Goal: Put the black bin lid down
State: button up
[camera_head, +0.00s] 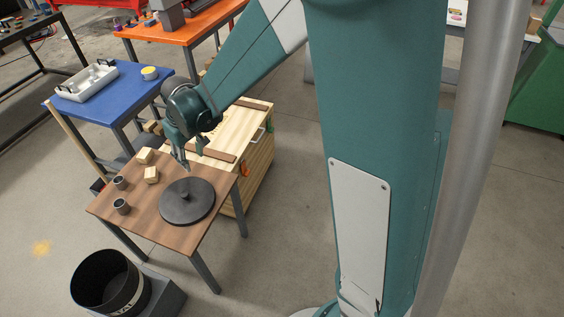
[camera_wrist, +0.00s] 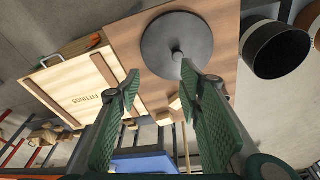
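The black bin lid (camera_head: 187,201) is a round disc with a small knob on top. It lies flat on the brown table (camera_head: 150,214), near its right side. It also shows at the top of the wrist view (camera_wrist: 176,48), knob towards the camera. My gripper (camera_head: 184,166) is above the table, just behind the lid in the head view. In the wrist view its two green fingers (camera_wrist: 163,88) are spread apart with nothing between them, and the lid's knob appears beyond the gap, apart from the fingertips. The black bin (camera_head: 108,284) stands open on the floor in front of the table.
Two wooden blocks (camera_head: 151,174) and two dark cups (camera_head: 121,206) stand on the table's left part. A wooden crate (camera_head: 259,170) marked FITTINGS stands behind the table. A blue table (camera_head: 120,88) holds a white tray (camera_head: 88,82) and a yellow roll (camera_head: 149,73).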

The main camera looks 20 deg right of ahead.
jog(key=s+d+r+m+t, duration=0.2)
jog(key=s+d+r, duration=0.9)
jog(key=s+r, duration=0.15)
jog(key=s+d+r+m+t, duration=0.1)
jog(key=s+d+r, duration=0.1)
jog(key=s+d, duration=0.3)
jog(key=s+d+r+m+t+h, duration=0.1)
jog(key=s+d, duration=0.3)
jog(key=s, duration=0.7)
jog(key=shift+s+d+r+m+t, duration=0.3)
jog(key=shift+d+r+m+t, duration=0.1)
jog(key=shift+r+m, duration=0.15)
